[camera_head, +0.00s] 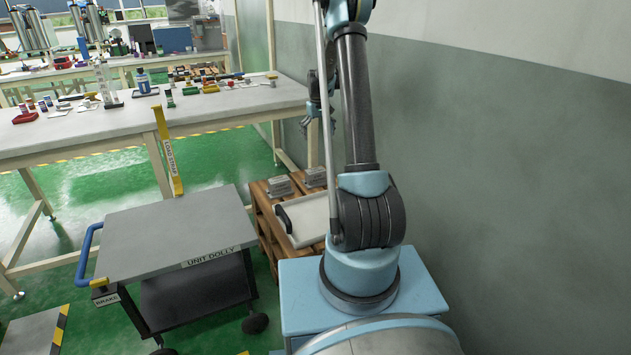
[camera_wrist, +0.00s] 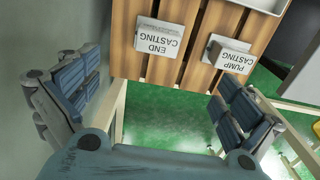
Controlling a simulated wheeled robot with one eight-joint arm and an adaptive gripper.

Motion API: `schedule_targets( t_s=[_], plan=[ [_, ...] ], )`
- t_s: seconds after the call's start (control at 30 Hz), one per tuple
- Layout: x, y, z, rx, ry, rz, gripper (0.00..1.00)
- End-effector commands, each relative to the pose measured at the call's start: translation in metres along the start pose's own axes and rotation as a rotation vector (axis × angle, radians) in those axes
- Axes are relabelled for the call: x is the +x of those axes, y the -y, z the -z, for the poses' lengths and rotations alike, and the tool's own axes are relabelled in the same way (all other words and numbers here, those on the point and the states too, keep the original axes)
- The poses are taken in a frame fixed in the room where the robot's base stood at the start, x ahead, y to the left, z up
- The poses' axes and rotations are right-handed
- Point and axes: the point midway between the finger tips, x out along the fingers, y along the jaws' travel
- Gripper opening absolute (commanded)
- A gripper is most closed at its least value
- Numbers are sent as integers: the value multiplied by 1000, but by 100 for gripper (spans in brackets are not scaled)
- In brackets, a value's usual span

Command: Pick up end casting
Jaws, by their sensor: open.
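The end casting (camera_wrist: 160,38) is a grey block with a label reading END CASTING, upside down in the wrist view. It sits on the slatted wooden pallet (camera_wrist: 195,22). In the head view it appears to be the grey block (camera_head: 316,177) nearer the wall, partly hidden by my arm. My gripper (camera_wrist: 155,78) is open and empty, with its two fingers wide apart. The casting shows beyond the fingers, between them and towards the left one, not touching either. In the head view my gripper (camera_head: 312,112) is partly hidden behind the arm, above the pallet.
The pump casting (camera_wrist: 228,54) sits on the same pallet, beside the end casting. A white tray (camera_head: 306,222) lies on the pallet's near part. The unit dolly (camera_head: 180,232) stands left of the pallet. The grey-green wall (camera_head: 530,190) is close on the right. A workbench (camera_head: 215,107) stands behind.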

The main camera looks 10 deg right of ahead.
Motion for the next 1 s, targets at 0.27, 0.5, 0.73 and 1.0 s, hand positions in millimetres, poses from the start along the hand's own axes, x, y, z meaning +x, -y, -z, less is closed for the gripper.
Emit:
schedule_targets(
  t_s=[0.27,0.5,0.73,1.0],
  plan=[
    [34,-8,23,-16,10,3,100],
    [65,-8,24,-17,10,4,100],
    [105,-8,24,-17,10,3,100],
    [146,-7,23,-16,10,3,100]
  ],
)
